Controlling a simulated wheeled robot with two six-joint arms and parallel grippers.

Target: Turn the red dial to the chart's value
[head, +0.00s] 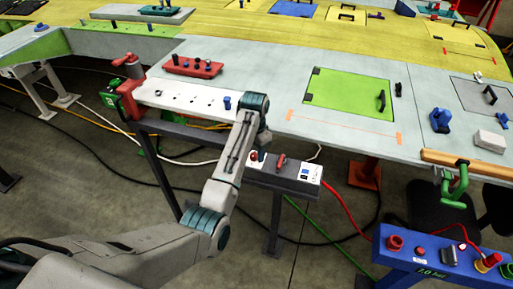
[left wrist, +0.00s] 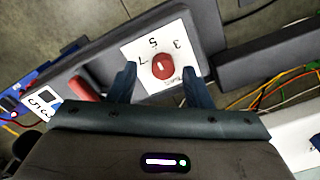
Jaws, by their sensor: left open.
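The red dial (left wrist: 163,66) sits on a white plate (left wrist: 143,50) marked 3, 5 and 7, on a dark box (head: 285,174). A short white mark on the dial points roughly up in the left wrist view, towards the 5 side; its exact value is unclear. My left gripper (left wrist: 160,72) is open, with one finger on each side of the dial; I cannot tell whether they touch it. In the head view my left wrist reaches down to the dial (head: 254,156). A white and blue card (head: 310,173), possibly the chart, is at the box's right end; its writing is unclear.
A red lever (head: 280,161) stands on the box between dial and card, close to one finger. The table edge with a white strip (head: 185,98) lies behind. A blue bench (head: 440,262) is at lower right. Cables lie on the floor.

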